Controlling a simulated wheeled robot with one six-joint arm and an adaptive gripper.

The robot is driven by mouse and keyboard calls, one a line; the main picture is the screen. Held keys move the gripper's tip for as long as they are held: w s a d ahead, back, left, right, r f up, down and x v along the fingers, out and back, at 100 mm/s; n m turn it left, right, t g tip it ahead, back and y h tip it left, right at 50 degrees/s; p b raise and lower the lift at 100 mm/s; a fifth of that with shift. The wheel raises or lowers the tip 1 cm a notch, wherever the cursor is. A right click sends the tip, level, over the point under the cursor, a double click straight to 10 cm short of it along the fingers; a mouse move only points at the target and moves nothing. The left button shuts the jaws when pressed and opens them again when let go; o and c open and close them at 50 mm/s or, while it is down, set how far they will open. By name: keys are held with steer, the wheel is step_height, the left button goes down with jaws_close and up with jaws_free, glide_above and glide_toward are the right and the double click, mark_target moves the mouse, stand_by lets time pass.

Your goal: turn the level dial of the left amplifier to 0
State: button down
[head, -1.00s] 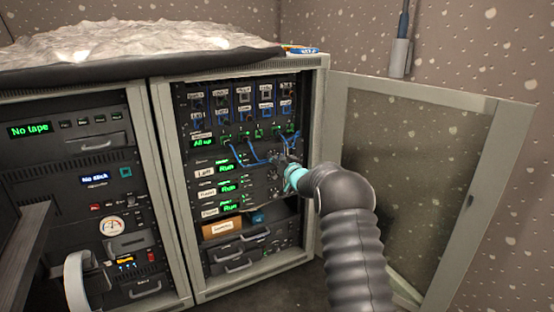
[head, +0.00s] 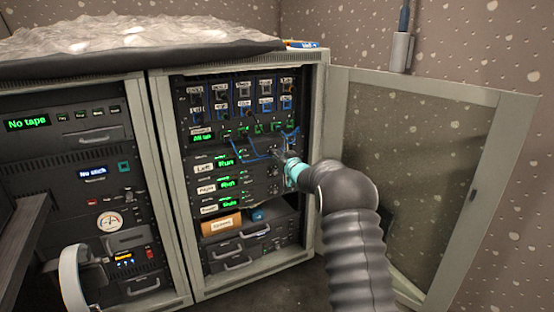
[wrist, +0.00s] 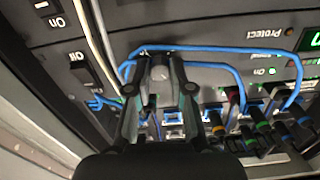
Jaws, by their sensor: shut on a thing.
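The left amplifier (head: 205,168) is a dark rack unit labelled "Left" with a green "Run" display, in the open right-hand cabinet. My gripper (head: 280,155) is at the right end of its front panel. In the wrist view my gripper (wrist: 160,75) has both fingers closed around a small dark grey knob, the level dial (wrist: 160,66). The dial's scale and pointer are hidden by the fingers, so its setting cannot be read. In the head view the gripper covers the dial.
Blue patch cables (wrist: 205,50) loop close around my fingers, and coloured plugs sit beside them. Two more amplifiers with "Run" displays (head: 228,183) are below. The cabinet's glazed door (head: 425,170) stands open at the right. A drawer with an orange box (head: 222,223) is lower down.

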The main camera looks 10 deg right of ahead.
steer(key=n+b, duration=0.8)
steer(key=n, duration=1.1)
steer(key=shift+a+f, duration=0.1)
steer(key=shift+a, duration=0.05)
stand_by(0.5)
steer(key=c, duration=1)
jaws_free()
steer(key=shift+a, duration=0.1)
steer(key=shift+c, duration=0.2)
steer(key=v, duration=1.2)
